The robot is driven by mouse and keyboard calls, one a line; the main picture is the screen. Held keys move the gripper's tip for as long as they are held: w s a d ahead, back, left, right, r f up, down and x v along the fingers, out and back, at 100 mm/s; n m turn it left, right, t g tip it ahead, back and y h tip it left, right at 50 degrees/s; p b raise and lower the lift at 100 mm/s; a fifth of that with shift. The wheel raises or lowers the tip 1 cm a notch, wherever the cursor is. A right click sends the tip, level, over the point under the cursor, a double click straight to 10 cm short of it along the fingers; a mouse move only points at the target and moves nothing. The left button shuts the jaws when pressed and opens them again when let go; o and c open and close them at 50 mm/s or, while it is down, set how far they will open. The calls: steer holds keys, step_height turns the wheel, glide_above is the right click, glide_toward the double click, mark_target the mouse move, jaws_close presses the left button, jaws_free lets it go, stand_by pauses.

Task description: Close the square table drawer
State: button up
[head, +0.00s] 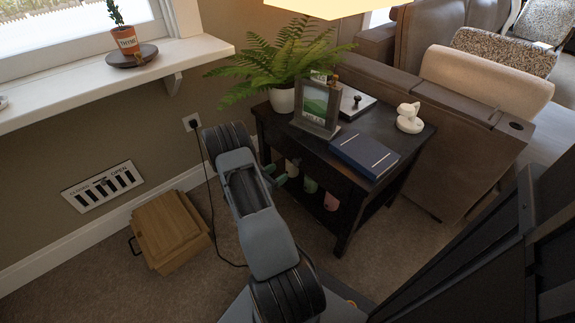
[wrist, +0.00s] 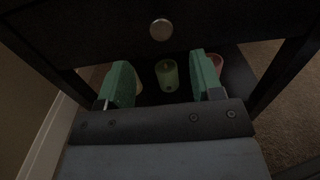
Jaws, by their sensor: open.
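The square table (head: 383,122) is dark, with a lower shelf, and stands right of my arm in the head view. Its drawer front (head: 312,158) is partly hidden by my arm there. In the wrist view the dark drawer front (wrist: 95,30) spans the top, with a round metal knob (wrist: 161,30) at its middle. How far the drawer stands out is hard to tell. My gripper (head: 274,177) is open and empty at the table's front. In the wrist view my gripper (wrist: 165,80) shows its green fingers spread apart below the knob, with no visible contact.
A fern (head: 283,100), picture frame (head: 317,108), blue book (head: 364,154) and white cat figure (head: 409,118) stand on the table. A green candle (wrist: 167,76) sits on the lower shelf. A wooden box (head: 170,232) lies left on the carpet. A sofa (head: 470,150) stands right.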

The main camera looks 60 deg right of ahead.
steer(key=shift+p+v, duration=0.3)
steer(key=shift+v, duration=1.6)
steer(key=a+r+m+g+y+p, duration=0.3)
steer(key=r+p, duration=0.4)
steer(key=r, duration=0.7)
steer(key=s+a+r+m+t+y+p, duration=0.2)
steer(key=a+r+p, duration=0.6)
steer(key=r, duration=0.6)
steer(key=s+a+r+m+t+y+p, duration=0.2)
steer(key=a+r+m+t+y+p, duration=0.3)
steer(key=a+r+p, duration=0.4)
steer(key=s+a+r+m+t+y+p, duration=0.2)
steer(key=a+r+m+y+p, duration=0.3)
steer(key=a+r, duration=0.7)
step_height(320, 180, up, 8)
steer(key=t+y+p, duration=0.1)
steer(key=y+p, duration=0.1)
steer(key=p, duration=0.2)
steer(key=shift+s+f+t, duration=0.2)
steer(key=shift+t, duration=0.2)
steer(key=shift+a+r+y, duration=0.2)
steer(key=shift+a+y, duration=0.1)
steer(key=shift+a, duration=0.1)
